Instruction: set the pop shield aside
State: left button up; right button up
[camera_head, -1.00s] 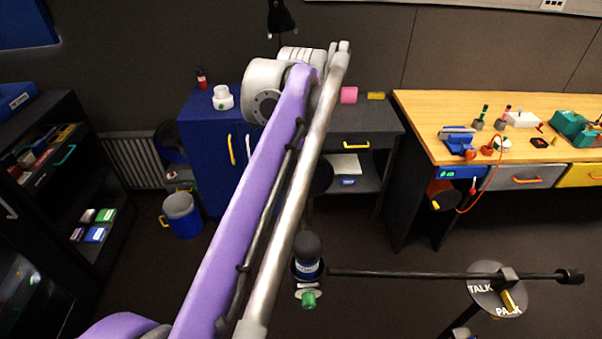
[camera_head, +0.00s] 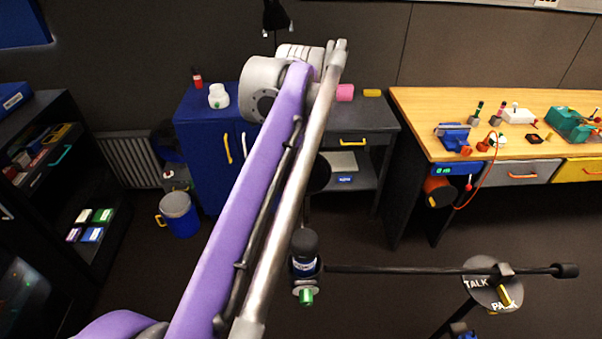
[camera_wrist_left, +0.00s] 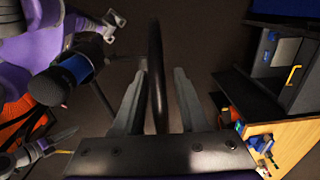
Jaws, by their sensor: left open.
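The black round pop shield (camera_head: 319,174) shows partly behind my left arm in the head view. In the left wrist view the pop shield (camera_wrist_left: 157,70) is a dark upright band, seen nearly edge-on. My left gripper (camera_wrist_left: 160,76) is open, with one finger on each side of this band; I cannot tell whether either finger touches it. In the head view that gripper is hidden behind my arm. The dark microphone (camera_head: 304,246) stands below the shield, also visible in the left wrist view (camera_wrist_left: 72,72).
A black boom (camera_head: 430,270) runs right from the microphone to a round TALK/PARK plate (camera_head: 478,296). A grey cabinet (camera_head: 384,116) and wooden workbench (camera_head: 420,130) stand behind. A blue bin (camera_head: 180,220) is on the floor, with open floor between it and the bench.

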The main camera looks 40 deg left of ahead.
pick_arm(q)
notch_tip(320, 180, up, 11)
jog(key=shift+f+p, duration=0.1)
jog(key=shift+p, duration=0.4)
pick_arm(e)
jog(key=shift+w+r, duration=0.4)
jog(key=shift+r, duration=0.35)
